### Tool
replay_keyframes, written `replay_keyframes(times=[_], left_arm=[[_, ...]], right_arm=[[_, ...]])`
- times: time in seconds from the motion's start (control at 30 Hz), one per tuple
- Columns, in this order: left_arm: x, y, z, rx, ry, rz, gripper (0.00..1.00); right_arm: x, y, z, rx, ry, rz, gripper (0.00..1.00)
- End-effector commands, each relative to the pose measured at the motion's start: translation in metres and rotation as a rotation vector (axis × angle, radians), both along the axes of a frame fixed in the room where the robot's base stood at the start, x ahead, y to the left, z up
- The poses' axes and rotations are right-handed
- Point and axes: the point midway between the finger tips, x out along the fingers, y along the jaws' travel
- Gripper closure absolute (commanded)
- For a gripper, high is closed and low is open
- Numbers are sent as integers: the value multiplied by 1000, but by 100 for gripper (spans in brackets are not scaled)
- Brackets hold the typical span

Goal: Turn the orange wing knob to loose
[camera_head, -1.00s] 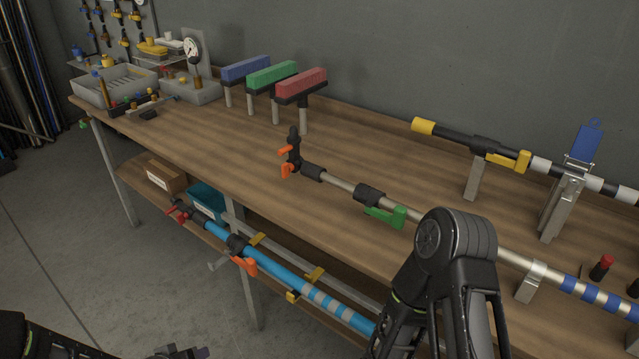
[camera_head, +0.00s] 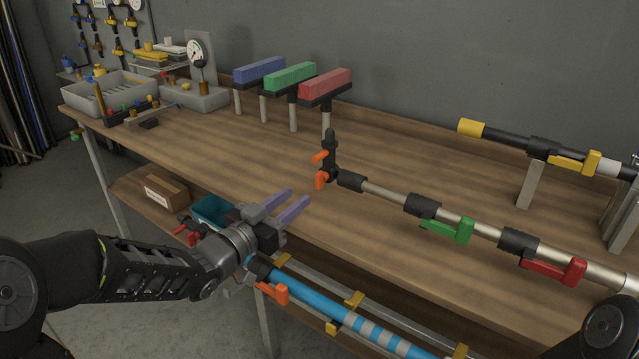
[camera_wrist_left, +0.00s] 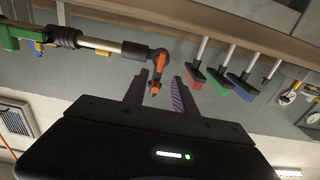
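The orange wing knob (camera_head: 321,168) sits on the black end fitting of a metal pole above the bench, with one orange wing up and one down. It also shows in the left wrist view (camera_wrist_left: 155,85), framed between my finger tips. My left gripper (camera_head: 298,198) is open and empty, its two purple fingers pointing toward the knob from the lower left. The fingers look apart from the knob. My right gripper is out of view; only part of my right arm shows at the lower right.
On the same pole are a green lever (camera_head: 449,230) and a red lever (camera_head: 553,270). A blue pole with an orange lever (camera_head: 272,291) lies below the bench edge. Red, green and blue blocks on posts (camera_head: 325,87) stand behind. Bare wood (camera_head: 215,150) lies left of the knob.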

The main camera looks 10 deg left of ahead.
Motion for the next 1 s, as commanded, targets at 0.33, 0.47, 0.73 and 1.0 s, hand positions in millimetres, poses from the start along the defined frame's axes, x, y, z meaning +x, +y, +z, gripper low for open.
replay_keyframes(times=[0.33,0.47,0.73,1.0], left_arm=[[15,-6,-1,0,3,-1,67],[33,-14,-1,0,3,-1,67],[67,-27,-1,2,2,0,67],[73,-29,-1,1,2,2,67]], right_arm=[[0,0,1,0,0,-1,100],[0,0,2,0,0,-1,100],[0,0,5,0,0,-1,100],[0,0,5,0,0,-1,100]])
